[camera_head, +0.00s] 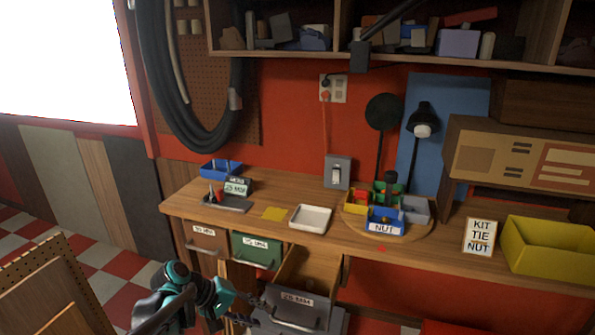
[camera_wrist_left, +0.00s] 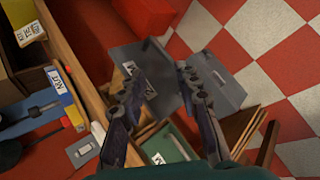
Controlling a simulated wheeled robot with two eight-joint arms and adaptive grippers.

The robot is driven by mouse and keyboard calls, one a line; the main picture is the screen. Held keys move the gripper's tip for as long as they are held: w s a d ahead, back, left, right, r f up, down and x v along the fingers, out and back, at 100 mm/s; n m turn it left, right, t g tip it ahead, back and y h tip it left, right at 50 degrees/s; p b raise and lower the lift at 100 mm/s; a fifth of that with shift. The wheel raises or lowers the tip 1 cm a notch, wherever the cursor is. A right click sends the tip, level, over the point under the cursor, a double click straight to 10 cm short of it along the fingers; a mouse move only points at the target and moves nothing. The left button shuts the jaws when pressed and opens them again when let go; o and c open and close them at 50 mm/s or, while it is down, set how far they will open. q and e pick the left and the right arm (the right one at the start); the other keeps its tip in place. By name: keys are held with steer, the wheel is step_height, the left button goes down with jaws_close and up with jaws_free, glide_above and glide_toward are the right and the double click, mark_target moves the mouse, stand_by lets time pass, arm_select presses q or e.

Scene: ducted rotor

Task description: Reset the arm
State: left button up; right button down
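My left arm comes in from the lower left in the head view. Its gripper (camera_head: 262,303) is beside the grey front of a pulled-out drawer (camera_head: 315,312) labelled 25 MM. In the left wrist view the two dark fingers (camera_wrist_left: 157,82) are apart, with nothing seen held between them. The grey drawer front (camera_wrist_left: 152,62) with its white label lies beyond and between the fingers; I cannot tell whether they touch it. My right gripper is not in view.
The workbench (camera_head: 470,262) holds a white tray (camera_head: 311,218), a round board with coloured bins including the blue NUT bin (camera_head: 384,221), a KIT TIE NUT sign (camera_head: 480,237) and a yellow box (camera_head: 550,247). A green drawer (camera_head: 256,250) is shut. Checkered floor is at the left.

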arm_select(q)
steer(key=s+a+r+m+t+y, duration=0.1)
steer(key=s+a+m+t+y, duration=0.1)
steer(key=s, duration=0.7)
steer(key=s+a+r+m+t+y, duration=0.1)
steer(key=s+a+m+t+y, duration=0.1)
steer(key=s+a+y, duration=0.3)
steer(key=s+m+y, duration=0.1)
steer(key=s, duration=0.3)
steer(key=shift+a+m, duration=0.15)
steer(key=shift+m, duration=0.25)
